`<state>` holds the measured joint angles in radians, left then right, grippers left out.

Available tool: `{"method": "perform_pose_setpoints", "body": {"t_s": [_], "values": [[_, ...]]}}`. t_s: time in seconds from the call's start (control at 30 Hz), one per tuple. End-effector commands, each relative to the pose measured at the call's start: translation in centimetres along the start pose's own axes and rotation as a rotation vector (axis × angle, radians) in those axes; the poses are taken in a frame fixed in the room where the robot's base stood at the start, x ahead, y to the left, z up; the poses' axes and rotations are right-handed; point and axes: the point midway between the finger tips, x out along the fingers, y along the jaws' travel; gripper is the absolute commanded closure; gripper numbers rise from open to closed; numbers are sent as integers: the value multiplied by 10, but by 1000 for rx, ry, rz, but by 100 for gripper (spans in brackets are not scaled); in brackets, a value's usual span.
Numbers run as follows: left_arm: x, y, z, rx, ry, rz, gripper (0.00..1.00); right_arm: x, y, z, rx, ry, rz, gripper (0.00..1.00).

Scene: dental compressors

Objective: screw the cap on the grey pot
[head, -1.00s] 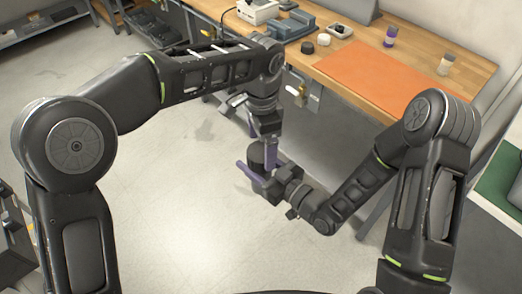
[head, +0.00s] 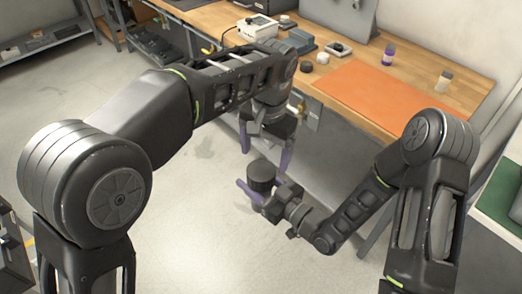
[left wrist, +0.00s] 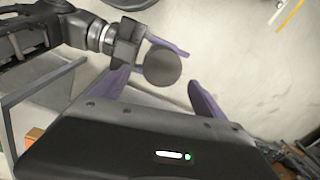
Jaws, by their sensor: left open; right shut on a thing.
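The dark grey round pot (head: 262,176) is held roughly upright by my right gripper (head: 256,189), in the air in front of the bench. In the left wrist view the pot's round, flat dark top (left wrist: 163,67) faces the camera. I cannot tell whether that top is a cap or where the cap's edge lies. My left gripper (head: 266,158) is open and empty above the pot, fingers pointing down. In the left wrist view its two purple fingers (left wrist: 158,86) are apart, with the pot beyond them, and do not visibly touch it.
The wooden bench (head: 440,121) bears an orange mat (head: 375,88), a grey round piece (head: 307,66), a white round piece (head: 323,58), a purple jar (head: 388,55) and a pale jar (head: 443,82). The bench's front edge is close behind my left gripper. The floor ahead is clear.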

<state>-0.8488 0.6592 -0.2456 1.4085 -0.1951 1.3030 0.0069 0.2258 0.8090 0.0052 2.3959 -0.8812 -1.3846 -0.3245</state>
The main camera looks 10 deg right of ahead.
Motion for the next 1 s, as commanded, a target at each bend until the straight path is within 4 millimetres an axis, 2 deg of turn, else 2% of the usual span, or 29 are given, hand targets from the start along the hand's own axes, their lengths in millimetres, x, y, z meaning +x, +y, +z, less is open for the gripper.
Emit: {"method": "perform_pose_setpoints", "body": {"t_s": [0.1,0.2,0.3,0.77,1.0], "values": [[-3,-13,2,-281,-3,30,17,0,0,-1,-1,3,0,100],[-4,-10,2,-427,-11,56,17,0,0,-1,-1,3,0,100],[-4,-9,2,-497,-15,62,17,0,0,-1,-1,3,0,100],[0,-8,2,-518,-18,60,17,0,0,-1,-1,3,0,100],[22,-7,3,-518,-20,60,17,0,0,-1,-1,3,0,100]]}}
